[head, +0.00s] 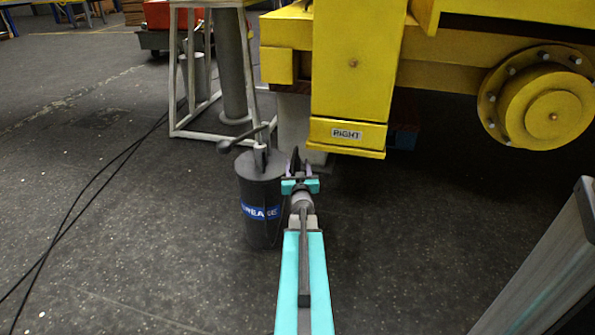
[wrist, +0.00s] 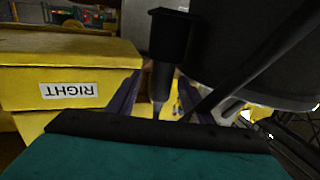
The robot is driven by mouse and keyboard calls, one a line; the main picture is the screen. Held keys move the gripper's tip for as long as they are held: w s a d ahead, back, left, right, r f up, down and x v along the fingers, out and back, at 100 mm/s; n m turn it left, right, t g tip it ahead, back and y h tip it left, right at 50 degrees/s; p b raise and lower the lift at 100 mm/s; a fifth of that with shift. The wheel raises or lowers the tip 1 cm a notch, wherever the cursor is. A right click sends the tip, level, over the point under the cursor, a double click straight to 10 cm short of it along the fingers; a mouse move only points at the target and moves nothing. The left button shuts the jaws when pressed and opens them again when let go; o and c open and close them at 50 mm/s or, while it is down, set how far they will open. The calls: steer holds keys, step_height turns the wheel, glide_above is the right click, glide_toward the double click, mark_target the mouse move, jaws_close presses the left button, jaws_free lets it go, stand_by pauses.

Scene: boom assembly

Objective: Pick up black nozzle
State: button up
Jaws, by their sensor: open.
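The black nozzle (wrist: 172,38) shows in the wrist view as a dark block with a narrower stem, and its lower end lies between my fingers. In the head view the black nozzle (head: 295,158) is a small dark shape at the arm's end, beside the grease bucket. My gripper (wrist: 158,98) is open, with one purple finger on each side of the stem. I cannot tell whether either finger touches it. In the head view my gripper (head: 299,170) is just right of the bucket, and the nozzle's lower part is hidden there.
The dark grease bucket (head: 262,190) with a blue label stands close left of my gripper. A yellow machine (head: 352,80) marked RIGHT is just beyond. A pale stand frame (head: 180,75) is behind the bucket. Black cables (head: 100,195) lie left.

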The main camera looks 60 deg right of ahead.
steer(key=b+x, duration=0.1)
steer(key=x, duration=0.1)
steer(key=shift+w+d+b, duration=0.25)
steer(key=shift+b, duration=0.05)
steer(key=shift+b+x, duration=0.4)
steer(key=shift+x, duration=0.7)
steer(key=shift+r, duration=0.1)
jaws_close()
steer(key=shift+r, duration=0.1)
step_height(320, 180, up, 10)
steer(key=p, duration=0.5)
stand_by(0.5)
